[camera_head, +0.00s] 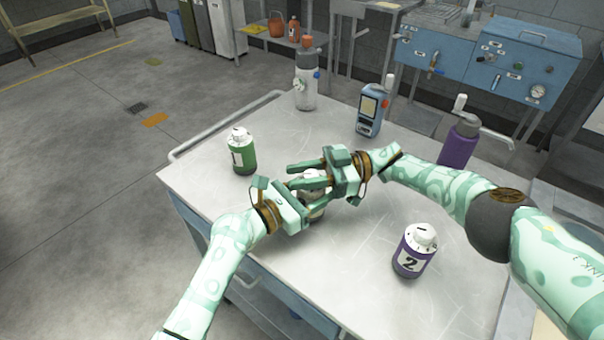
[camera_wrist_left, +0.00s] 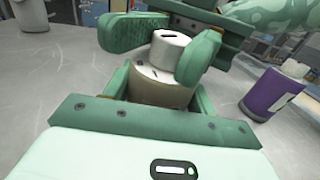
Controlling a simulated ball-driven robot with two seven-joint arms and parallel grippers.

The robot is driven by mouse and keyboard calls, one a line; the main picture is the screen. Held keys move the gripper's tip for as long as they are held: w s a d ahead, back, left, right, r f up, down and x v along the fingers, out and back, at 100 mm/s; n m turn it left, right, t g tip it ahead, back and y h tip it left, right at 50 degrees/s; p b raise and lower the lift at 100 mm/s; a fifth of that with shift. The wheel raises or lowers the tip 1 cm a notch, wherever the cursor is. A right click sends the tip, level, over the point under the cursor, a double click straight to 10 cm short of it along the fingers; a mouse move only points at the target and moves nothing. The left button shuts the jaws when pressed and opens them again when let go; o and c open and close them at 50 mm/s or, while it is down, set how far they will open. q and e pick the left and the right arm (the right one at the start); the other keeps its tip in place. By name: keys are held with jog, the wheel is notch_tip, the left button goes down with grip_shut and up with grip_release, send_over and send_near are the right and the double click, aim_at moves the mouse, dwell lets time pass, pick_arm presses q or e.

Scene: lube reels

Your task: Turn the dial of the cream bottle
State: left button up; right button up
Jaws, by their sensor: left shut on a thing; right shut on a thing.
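The cream bottle (camera_head: 317,209) stands upright near the middle of the table, largely hidden by my grippers in the head view. In the left wrist view its beige body (camera_wrist_left: 158,90) and its silver-white dial (camera_wrist_left: 170,46) with a dark slot show clearly. My left gripper (camera_head: 308,205) is shut around the bottle's body from the near left. My right gripper (camera_head: 303,175) comes in from the right, shut with its green fingers on either side of the dial. The bottle's lower part is hidden in the wrist view.
A green bottle (camera_head: 241,152) stands left on the table (camera_head: 350,280); a purple bottle marked 2 (camera_head: 413,250) stands front right. A grey bottle (camera_head: 305,85), a blue handheld meter (camera_head: 372,112) and a purple pump bottle (camera_head: 458,145) stand toward the back.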

jog(key=o, duration=1)
notch_tip(320, 180, up, 10)
jog(key=shift+c, duration=0.2)
